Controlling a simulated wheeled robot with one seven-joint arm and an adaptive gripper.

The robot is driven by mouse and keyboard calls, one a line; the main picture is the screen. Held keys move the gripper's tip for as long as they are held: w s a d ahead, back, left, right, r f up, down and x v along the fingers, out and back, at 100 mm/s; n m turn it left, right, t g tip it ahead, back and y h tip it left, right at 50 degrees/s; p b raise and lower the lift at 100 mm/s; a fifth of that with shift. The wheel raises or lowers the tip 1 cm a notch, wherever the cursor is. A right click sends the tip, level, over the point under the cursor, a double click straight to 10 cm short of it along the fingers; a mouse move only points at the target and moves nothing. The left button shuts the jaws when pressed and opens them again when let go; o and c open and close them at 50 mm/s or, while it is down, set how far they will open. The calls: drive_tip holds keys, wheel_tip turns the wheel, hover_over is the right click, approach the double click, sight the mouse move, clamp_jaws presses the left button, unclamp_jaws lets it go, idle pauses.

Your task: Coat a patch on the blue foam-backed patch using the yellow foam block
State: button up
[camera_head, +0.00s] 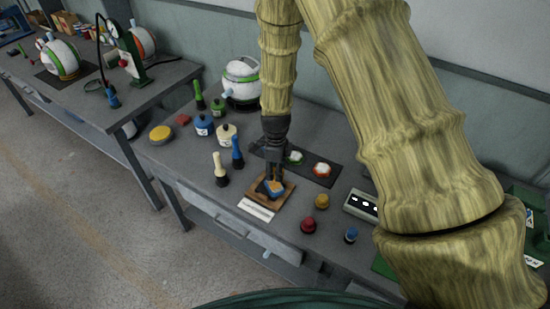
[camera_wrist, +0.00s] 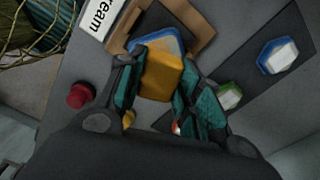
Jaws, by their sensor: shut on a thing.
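My gripper (camera_wrist: 158,85) is shut on the yellow foam block (camera_wrist: 162,76), which sits between its teal-padded fingers. In the head view my gripper (camera_head: 272,178) points down over a brown board (camera_head: 261,202). A blue-edged patch (camera_wrist: 166,37) lies in the brown frame, partly hidden by the block; blue also shows under my gripper in the head view. I cannot tell whether the block touches this patch. Another blue-rimmed patch with a white top (camera_wrist: 278,55) lies on the dark mat (camera_wrist: 284,22).
A green-rimmed patch (camera_head: 294,157) and a red-rimmed patch (camera_head: 321,169) lie on the mat. A white label (camera_head: 257,209) is in front of the board. Red (camera_head: 308,225), yellow (camera_head: 321,201) and blue (camera_head: 350,235) knobs stand to the right. Bottles and handled tools stand left.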

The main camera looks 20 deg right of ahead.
drive_tip(key=shift+r+p, duration=1.25)
drive_tip(key=shift+r, duration=0.8)
drive_tip(key=shift+f, duration=0.1)
